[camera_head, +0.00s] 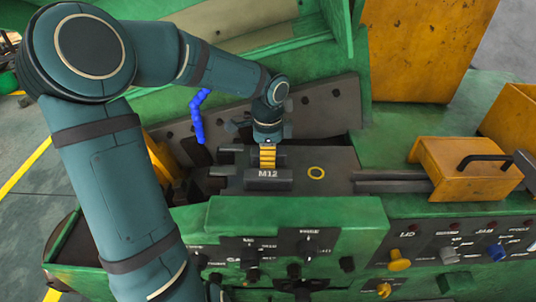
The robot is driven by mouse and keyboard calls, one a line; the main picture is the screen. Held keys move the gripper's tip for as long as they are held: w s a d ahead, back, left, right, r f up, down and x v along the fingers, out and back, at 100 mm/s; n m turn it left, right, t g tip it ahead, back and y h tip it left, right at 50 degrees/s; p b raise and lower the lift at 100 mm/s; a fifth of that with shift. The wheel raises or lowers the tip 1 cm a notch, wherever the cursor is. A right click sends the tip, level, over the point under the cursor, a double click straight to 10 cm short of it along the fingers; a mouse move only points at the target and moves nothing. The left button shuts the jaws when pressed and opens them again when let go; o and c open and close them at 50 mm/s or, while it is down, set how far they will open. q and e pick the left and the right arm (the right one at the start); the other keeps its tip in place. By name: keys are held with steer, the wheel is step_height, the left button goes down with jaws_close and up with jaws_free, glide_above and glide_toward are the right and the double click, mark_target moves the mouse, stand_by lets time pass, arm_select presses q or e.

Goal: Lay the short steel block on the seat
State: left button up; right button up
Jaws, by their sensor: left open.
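A short dark steel block (268,184) marked "M12" sits at the front edge of a dark machine bed (335,182). My left gripper (268,150) reaches down from above and stands just behind the block's lettered face. It is open. A yellow ribbed piece (267,158) shows below it; I cannot tell whether it belongs to the block. Contact between fingers and block is hidden. My right gripper is not in view.
A green ledge (297,222) and a control panel with knobs (272,252) stand in front of the bed. A yellow box with a black handle (467,170) and dark rods are at the right. A blue hose (198,115) hangs behind, left of the gripper.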

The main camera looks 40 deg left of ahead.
arm_select(q)
step_height(320, 180, up, 12)
steer(key=p, duration=0.1)
stand_by(0.4)
stand_by(0.5)
